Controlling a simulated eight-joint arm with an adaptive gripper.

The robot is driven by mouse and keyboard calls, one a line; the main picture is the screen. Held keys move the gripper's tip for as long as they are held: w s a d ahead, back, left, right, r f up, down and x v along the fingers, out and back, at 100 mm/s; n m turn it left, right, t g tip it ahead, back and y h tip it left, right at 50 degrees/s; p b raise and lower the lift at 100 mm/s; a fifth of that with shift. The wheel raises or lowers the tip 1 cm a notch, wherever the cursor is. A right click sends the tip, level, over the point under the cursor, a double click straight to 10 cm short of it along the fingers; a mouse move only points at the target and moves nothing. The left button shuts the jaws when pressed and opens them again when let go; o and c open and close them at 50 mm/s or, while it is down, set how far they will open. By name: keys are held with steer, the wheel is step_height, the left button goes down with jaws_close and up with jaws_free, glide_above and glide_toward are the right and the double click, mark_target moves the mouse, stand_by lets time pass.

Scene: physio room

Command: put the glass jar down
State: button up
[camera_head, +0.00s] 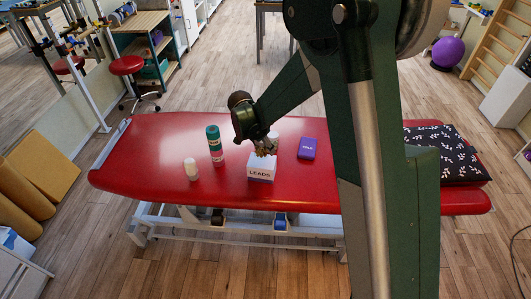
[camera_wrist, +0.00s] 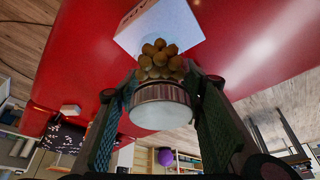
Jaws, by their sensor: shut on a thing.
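My gripper (camera_wrist: 163,92) is shut on the glass jar (camera_wrist: 160,100). In the wrist view the jar's round pale lid with a metallic rim faces the camera, and brown round contents show beyond it between the two fingers. In the head view the jar (camera_head: 265,148) is a small brown cluster below my gripper (camera_head: 258,138), over or just behind the white LEADS box (camera_head: 261,168). I cannot tell whether the jar touches the box. The box (camera_wrist: 165,25) also shows beyond the jar in the wrist view.
The red treatment table (camera_head: 140,150) also holds a white bottle (camera_head: 191,168), a teal and pink cylinder (camera_head: 215,147), a purple box (camera_head: 307,148) and a dark patterned pillow (camera_head: 445,153). The table's left part is clear.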

mark_target(266, 152)
steer(key=shift+f, duration=0.1)
steer(key=shift+f, duration=1.75)
steer(key=shift+f+b, duration=0.15)
steer(key=shift+b, duration=0.2)
steer(key=o, duration=1.1)
steer(key=shift+p+v, duration=0.75)
steer(key=shift+v, duration=5.4)
steer(key=shift+d, duration=0.1)
